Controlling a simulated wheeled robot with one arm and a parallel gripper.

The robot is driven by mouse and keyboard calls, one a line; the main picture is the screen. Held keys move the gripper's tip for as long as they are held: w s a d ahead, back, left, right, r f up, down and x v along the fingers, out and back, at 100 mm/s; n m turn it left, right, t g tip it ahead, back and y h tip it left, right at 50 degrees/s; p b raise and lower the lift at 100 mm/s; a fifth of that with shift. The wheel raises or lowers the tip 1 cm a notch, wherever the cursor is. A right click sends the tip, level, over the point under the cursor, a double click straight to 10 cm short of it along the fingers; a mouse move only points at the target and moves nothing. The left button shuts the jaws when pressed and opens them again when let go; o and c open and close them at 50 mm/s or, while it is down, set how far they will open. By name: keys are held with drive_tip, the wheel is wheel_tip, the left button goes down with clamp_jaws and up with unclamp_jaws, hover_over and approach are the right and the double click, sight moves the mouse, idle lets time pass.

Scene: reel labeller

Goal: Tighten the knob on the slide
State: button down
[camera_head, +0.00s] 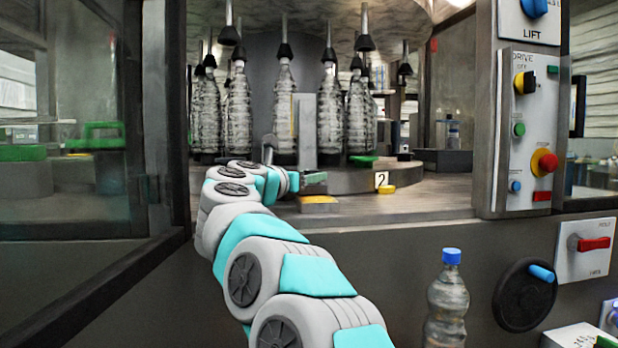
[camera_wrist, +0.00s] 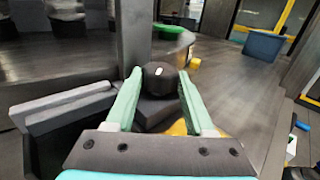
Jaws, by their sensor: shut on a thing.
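The black round knob (camera_wrist: 160,76) with a white mark on its top shows in the wrist view, between my two pale green fingers. My gripper (camera_wrist: 159,82) is shut on the knob, one finger on each side. A dark block (camera_wrist: 152,112), which looks like the slide, lies under the knob beside an upright grey post (camera_wrist: 134,35). In the head view my gripper (camera_head: 312,180) is at the foot of the grey post (camera_head: 305,125). The knob cannot be made out there.
Bottles (camera_head: 330,115) hang around a carousel behind the post. A tag marked 2 (camera_head: 381,180) and a yellow piece (camera_head: 387,190) are right of my gripper. A control panel (camera_head: 525,130) stands at right. A glass door frame (camera_head: 165,120) is left of my arm.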

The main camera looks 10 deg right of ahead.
drive_tip(key=shift+c, duration=1.3)
unclamp_jaws()
drive_tip(key=shift+d+n+t+y, duration=0.15)
drive_tip(key=shift+n+t+y, duration=0.25)
drive_tip(key=shift+y, duration=0.1)
drive_tip(key=shift+s+d+n+t+y, duration=0.1)
drive_tip(key=shift+s+n+t+y, duration=0.05)
drive_tip(key=shift+n+t+y, duration=0.75)
drive_tip(key=shift+d+r+y, duration=0.15)
drive_tip(key=shift+y, duration=0.35)
drive_tip(key=shift+d+n+t+y+p, duration=0.1)
drive_tip(key=shift+n+t+y+p, duration=0.8)
drive_tip(key=shift+n+y, duration=1.4)
drive_tip(key=shift+y, duration=0.7)
drive_tip(key=shift+d+n+y, duration=0.1)
drive_tip(key=shift+n+y, duration=0.3)
drive_tip(key=shift+y, duration=0.2)
drive_tip(key=shift+f+y, duration=0.2)
drive_tip(key=shift+y, duration=0.1)
